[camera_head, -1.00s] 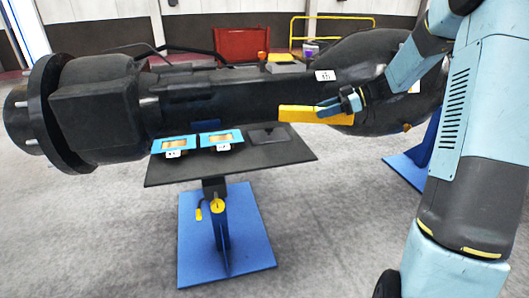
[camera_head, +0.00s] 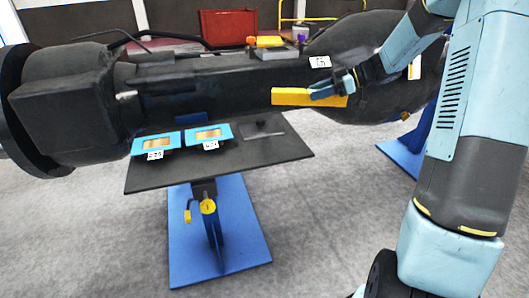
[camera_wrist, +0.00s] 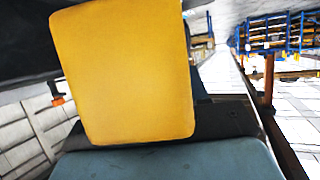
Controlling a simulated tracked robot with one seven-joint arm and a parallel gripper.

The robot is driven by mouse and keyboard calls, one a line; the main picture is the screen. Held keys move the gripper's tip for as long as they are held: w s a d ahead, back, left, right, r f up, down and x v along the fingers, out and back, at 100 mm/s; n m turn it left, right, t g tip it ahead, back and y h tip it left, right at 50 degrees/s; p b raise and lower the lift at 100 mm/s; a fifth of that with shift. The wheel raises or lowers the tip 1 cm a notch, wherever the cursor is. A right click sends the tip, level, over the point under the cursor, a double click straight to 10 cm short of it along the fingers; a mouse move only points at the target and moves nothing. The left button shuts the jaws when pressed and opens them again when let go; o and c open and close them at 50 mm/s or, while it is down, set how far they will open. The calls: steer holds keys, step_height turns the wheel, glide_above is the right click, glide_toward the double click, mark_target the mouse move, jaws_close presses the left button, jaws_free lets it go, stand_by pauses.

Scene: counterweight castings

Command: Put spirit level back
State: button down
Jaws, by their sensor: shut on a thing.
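The yellow spirit level (camera_head: 290,97) is held in my gripper (camera_head: 333,90), in front of the long dark casting (camera_head: 215,92). It lies almost level, and its free end points left. In the wrist view the level (camera_wrist: 122,72) fills the middle, close to the camera. My gripper is shut on its right part. A small dark table (camera_head: 215,170) stands below and to the left of the level. Two blue-framed plates (camera_head: 157,142) with tags lie on it. A dark flat holder (camera_head: 262,130) sits at the table's back right.
The table stands on a blue post and base (camera_head: 220,240). The casting runs along the table's back edge. A small orange object (camera_head: 265,41) rests on top of the casting. A red bin (camera_head: 228,27) stands behind. The table's front right is bare.

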mark_target(292, 101)
steer(key=shift+a, duration=0.15)
steer(key=x, duration=0.5)
steer(key=s+x, duration=0.1)
steer(key=x, duration=0.2)
steer(key=shift+s+a+f, duration=0.1)
steer(key=shift+a+f, duration=0.05)
steer(key=shift+a, duration=0.2)
steer(key=a+f, duration=0.6)
steer(key=f, duration=0.3)
steer(key=shift+f, duration=0.25)
steer(key=shift+s+f, duration=0.1)
steer(key=shift+f, duration=0.5)
steer(key=c, duration=0.6)
jaws_free()
steer(key=shift+o, duration=0.2)
